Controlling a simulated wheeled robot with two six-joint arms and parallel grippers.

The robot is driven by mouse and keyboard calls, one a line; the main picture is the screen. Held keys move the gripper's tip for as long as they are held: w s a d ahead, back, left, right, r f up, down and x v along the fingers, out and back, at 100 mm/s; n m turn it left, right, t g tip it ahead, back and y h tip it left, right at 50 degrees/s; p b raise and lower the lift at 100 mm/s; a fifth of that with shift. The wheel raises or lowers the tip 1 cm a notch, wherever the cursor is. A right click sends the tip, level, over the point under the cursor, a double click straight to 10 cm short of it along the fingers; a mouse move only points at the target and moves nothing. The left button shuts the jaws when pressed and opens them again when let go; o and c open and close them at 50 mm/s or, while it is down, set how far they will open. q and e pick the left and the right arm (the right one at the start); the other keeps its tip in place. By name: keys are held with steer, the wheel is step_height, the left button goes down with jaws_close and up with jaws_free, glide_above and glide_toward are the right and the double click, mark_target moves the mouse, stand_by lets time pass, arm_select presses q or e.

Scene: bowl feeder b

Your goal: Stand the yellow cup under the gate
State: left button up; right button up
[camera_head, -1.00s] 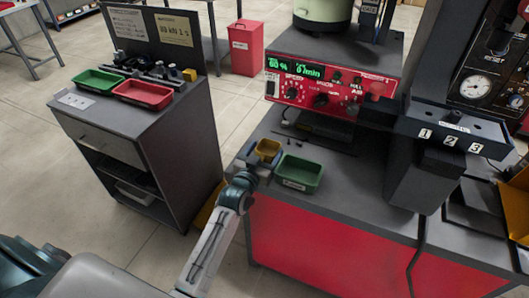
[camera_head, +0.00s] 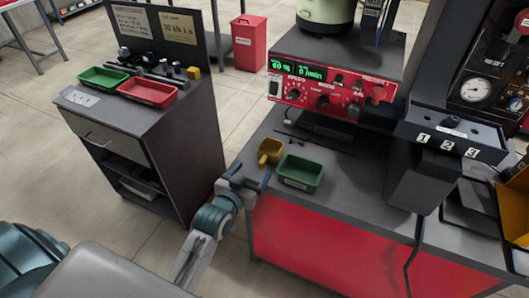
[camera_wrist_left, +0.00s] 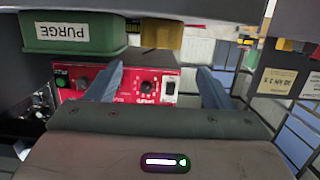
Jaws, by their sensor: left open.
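The small yellow cup (camera_head: 270,151) stands on the grey bench top near its front left edge, just left of a green tray. It also shows at the top of the left wrist view (camera_wrist_left: 162,32), beside the green tray marked PURGE. My left gripper (camera_head: 251,176) is open and empty, just in front of the cup at the bench edge and apart from it. Its two fingers show spread in the left wrist view (camera_wrist_left: 160,72), with nothing between them. I cannot clearly make out the gate. My right gripper is not in view.
The green tray (camera_head: 300,173) sits right of the cup. A red control box (camera_head: 330,85) stands behind, under the feeder bowl (camera_head: 325,12). A block numbered 1, 2, 3 (camera_head: 450,130) is at the right. A side cabinet (camera_head: 125,125) with green and red trays stands left.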

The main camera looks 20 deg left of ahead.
mark_target(265, 155)
arm_select(q)
steer(key=w+p, duration=0.1)
steer(key=w+g+p, duration=0.1)
steer(key=w, duration=0.1)
steer(key=w+g+p, duration=0.1)
steer(key=w, duration=0.1)
steer(key=shift+w+f, duration=0.1)
steer(key=shift+f, duration=0.15)
steer(key=shift+w+f+p, duration=0.1)
steer(key=shift+w+p, duration=0.25)
steer(key=shift+w, duration=0.2)
steer(key=p+x, duration=0.1)
steer(key=x, duration=0.2)
steer(key=shift+w+f, duration=0.1)
steer(key=shift+w, duration=0.05)
steer(key=shift+w+f, duration=0.25)
steer(key=shift+w, duration=0.15)
steer(key=shift+r, duration=0.15)
steer(key=c, duration=1.1)
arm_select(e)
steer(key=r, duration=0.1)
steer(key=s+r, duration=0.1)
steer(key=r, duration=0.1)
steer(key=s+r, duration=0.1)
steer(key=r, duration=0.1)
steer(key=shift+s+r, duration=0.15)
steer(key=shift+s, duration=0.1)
